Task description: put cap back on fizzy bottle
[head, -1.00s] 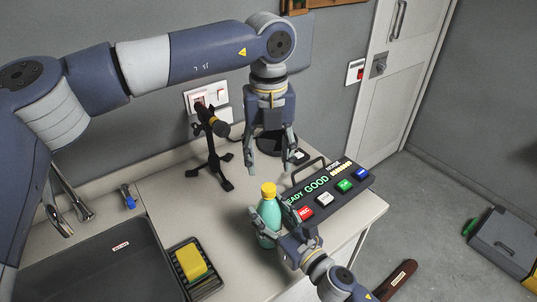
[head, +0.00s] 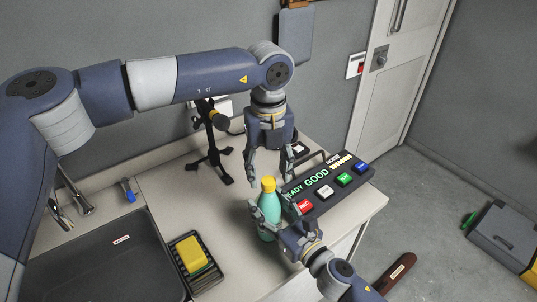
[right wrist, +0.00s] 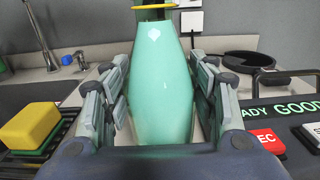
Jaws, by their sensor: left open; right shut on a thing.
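The teal bottle (head: 268,210) stands upright near the counter's front right part, with a yellow cap (head: 268,184) at its top. My right gripper (head: 266,222) is shut on the bottle's body, and its fingers flank the bottle in the right wrist view (right wrist: 160,90). There the bottle's top is cut off by the frame edge; only a yellow ring (right wrist: 154,6) shows at the neck. My left gripper (head: 266,179) points down, open, with its fingertips on either side of the cap in the head view. I cannot tell if they touch it.
A black control panel (head: 325,188) with coloured buttons lies right of the bottle. A black stand (head: 214,160) is behind left. A yellow sponge (head: 191,254) sits in a black rack by the dark sink (head: 110,262). Counter between stand and bottle is clear.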

